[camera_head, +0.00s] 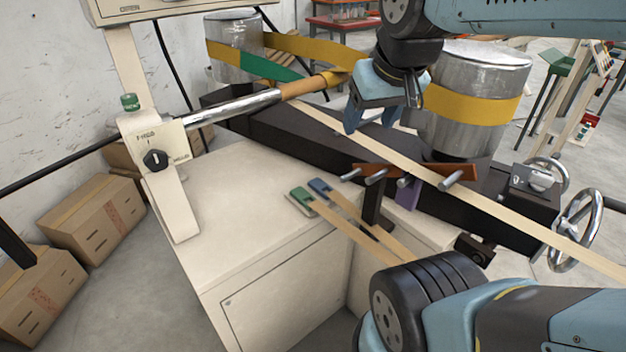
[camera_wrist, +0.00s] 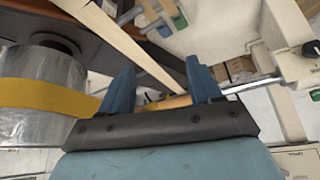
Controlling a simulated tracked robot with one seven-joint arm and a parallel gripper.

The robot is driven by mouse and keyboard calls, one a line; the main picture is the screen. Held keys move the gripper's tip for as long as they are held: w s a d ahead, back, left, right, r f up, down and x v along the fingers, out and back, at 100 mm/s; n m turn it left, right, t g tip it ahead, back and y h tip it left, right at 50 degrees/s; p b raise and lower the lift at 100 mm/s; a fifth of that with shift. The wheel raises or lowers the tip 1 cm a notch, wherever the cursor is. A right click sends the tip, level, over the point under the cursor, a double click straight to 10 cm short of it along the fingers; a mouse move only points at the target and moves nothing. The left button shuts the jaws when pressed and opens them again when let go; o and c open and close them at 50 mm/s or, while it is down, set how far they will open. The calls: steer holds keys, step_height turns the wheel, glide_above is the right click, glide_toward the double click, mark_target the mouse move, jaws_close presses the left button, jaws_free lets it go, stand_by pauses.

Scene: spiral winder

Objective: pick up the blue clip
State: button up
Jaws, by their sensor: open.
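The blue clip (camera_head: 319,187) lies on the cream cabinet top (camera_head: 245,205), at the end of a tan strip. A green clip (camera_head: 301,195) lies just left of it on a second strip. My gripper (camera_head: 370,118) is above and behind the clips in the head view, over the dark beam. Its blue fingers are apart and empty; they also show in the wrist view (camera_wrist: 160,78). Nothing covers the blue clip in the head view.
A tan band (camera_head: 400,160) runs across the dark beam (camera_head: 300,140) below my gripper. Metal pegs on a brown bar (camera_head: 415,173) stand right of the clips. A roller with a yellow band (camera_head: 470,103) is close to my gripper's right.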

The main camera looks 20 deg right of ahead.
steer(key=shift+o, duration=0.8)
steer(key=w+f+n+g, duration=0.1)
steer(key=w+f, duration=0.2)
steer(key=w, duration=0.3)
steer(key=w+f+n+g+h, duration=0.1)
steer(key=w+f, duration=0.2)
steer(key=w, duration=0.4)
steer(key=shift+w+g, duration=0.3)
steer(key=shift+g, duration=0.1)
steer(key=n+g, duration=0.2)
glide_above(322, 186)
step_height(322, 186, down, 12)
steer(key=shift+g+y, duration=0.3)
steer(key=shift+y, duration=0.2)
steer(key=f, duration=0.6)
steer(key=a+f, duration=0.1)
steer(key=f, duration=0.2)
steer(key=shift+f, duration=0.4)
steer(key=f, duration=0.2)
steer(key=d+f, duration=0.1)
steer(key=f, duration=0.1)
steer(key=shift+s, duration=0.15)
steer(key=shift+f, duration=0.7)
steer(key=c, duration=1.1)
